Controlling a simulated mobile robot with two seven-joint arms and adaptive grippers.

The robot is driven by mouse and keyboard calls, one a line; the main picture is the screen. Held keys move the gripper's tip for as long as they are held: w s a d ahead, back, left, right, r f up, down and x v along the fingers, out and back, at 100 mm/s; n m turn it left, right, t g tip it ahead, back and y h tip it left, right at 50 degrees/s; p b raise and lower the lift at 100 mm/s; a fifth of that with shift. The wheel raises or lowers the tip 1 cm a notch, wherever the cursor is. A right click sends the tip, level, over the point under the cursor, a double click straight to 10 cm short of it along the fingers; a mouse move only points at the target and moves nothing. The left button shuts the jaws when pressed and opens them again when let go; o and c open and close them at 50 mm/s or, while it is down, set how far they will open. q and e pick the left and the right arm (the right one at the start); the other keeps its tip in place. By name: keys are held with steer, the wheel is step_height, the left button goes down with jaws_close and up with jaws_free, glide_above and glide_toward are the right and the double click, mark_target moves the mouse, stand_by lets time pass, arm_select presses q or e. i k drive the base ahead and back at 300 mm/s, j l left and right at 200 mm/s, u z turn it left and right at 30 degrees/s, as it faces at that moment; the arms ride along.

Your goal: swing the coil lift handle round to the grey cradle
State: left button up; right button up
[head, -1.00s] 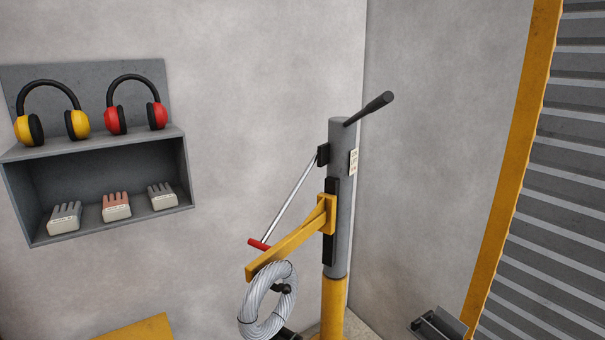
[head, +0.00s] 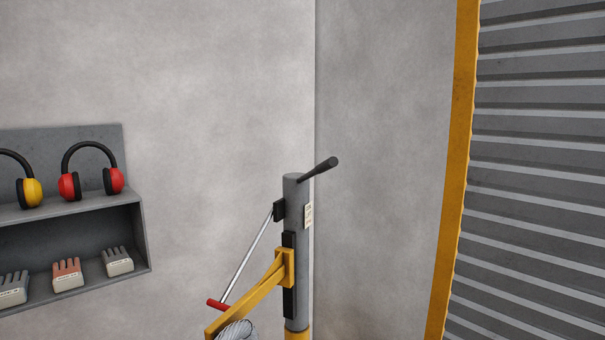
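The coil lift is a grey post (head: 297,225) with a yellow lower part (head: 297,335). A black handle (head: 320,169) sticks out from its top, up and to the right. A thin silver rod (head: 246,258) with a red grip (head: 217,304) slants down to the left from a black bracket (head: 279,210). A yellow arm (head: 250,298) also reaches down left, with the top of a pale wire coil (head: 237,330) just showing at the bottom edge. I see no grey cradle in the head view now. Neither of my grippers is in view.
A grey wall shelf (head: 138,217) at left holds yellow ear defenders (head: 32,192), red ear defenders (head: 68,187) and several gloves (head: 118,262). A ribbed grey shutter (head: 540,180) with a yellow frame (head: 455,160) fills the right side. The floor is out of view.

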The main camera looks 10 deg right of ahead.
mark_target(295, 208)
steer(key=i+l+u, duration=0.2)
steer(key=i, duration=0.2)
steer(key=i+l+u, duration=0.2)
steer(key=i, duration=0.2)
